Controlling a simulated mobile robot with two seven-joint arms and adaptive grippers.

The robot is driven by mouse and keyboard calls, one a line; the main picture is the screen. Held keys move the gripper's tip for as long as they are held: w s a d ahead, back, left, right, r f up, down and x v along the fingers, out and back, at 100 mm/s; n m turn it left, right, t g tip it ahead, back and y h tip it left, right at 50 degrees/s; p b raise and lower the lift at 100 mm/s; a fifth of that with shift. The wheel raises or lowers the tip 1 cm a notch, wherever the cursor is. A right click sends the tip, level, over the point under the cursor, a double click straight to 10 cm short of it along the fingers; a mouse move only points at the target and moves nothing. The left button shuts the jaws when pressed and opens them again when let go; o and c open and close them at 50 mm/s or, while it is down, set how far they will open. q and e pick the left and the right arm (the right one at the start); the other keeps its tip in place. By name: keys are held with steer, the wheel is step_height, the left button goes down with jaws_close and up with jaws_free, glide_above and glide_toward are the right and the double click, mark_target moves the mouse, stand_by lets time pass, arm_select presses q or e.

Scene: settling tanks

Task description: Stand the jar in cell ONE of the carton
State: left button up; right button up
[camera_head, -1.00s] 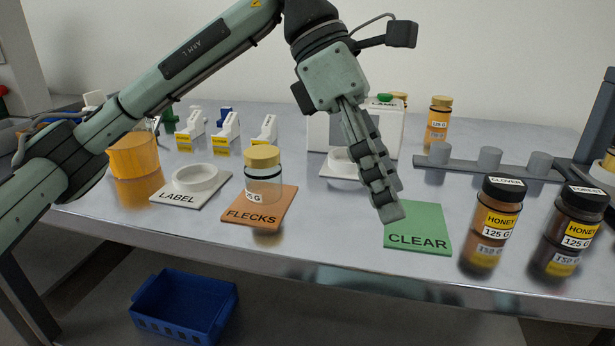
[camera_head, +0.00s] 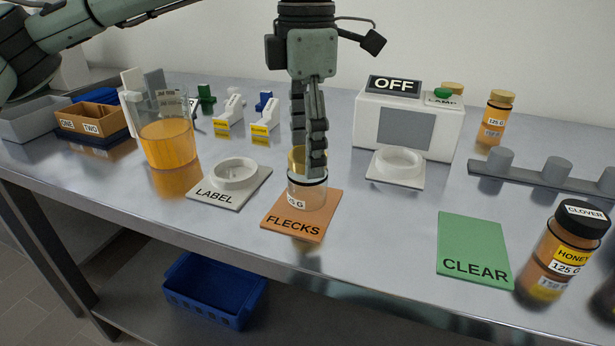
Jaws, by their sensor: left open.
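The jar (camera_head: 308,194) is clear glass with a gold lid and a white label; it stands upright on the orange FLECKS mat (camera_head: 285,222). My left gripper (camera_head: 308,160) points down over the jar, open, its fingers around the lid and hiding part of it. I cannot tell whether a finger touches the lid. The brown carton (camera_head: 107,130) sits at the far left of the bench, with labels ONE and TWO on its front; ONE is the left cell. The cells' insides are hard to see. My right gripper is not in view.
A beaker of amber liquid (camera_head: 166,147) and the white LABEL stand (camera_head: 222,198) lie between the jar and the carton. A lamp box reading OFF (camera_head: 366,108) stands behind. The green CLEAR mat (camera_head: 472,240) is empty. A honey jar (camera_head: 565,250) stands at right.

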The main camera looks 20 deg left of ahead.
arm_select(q)
steer(key=shift+f, duration=0.55)
jaws_close()
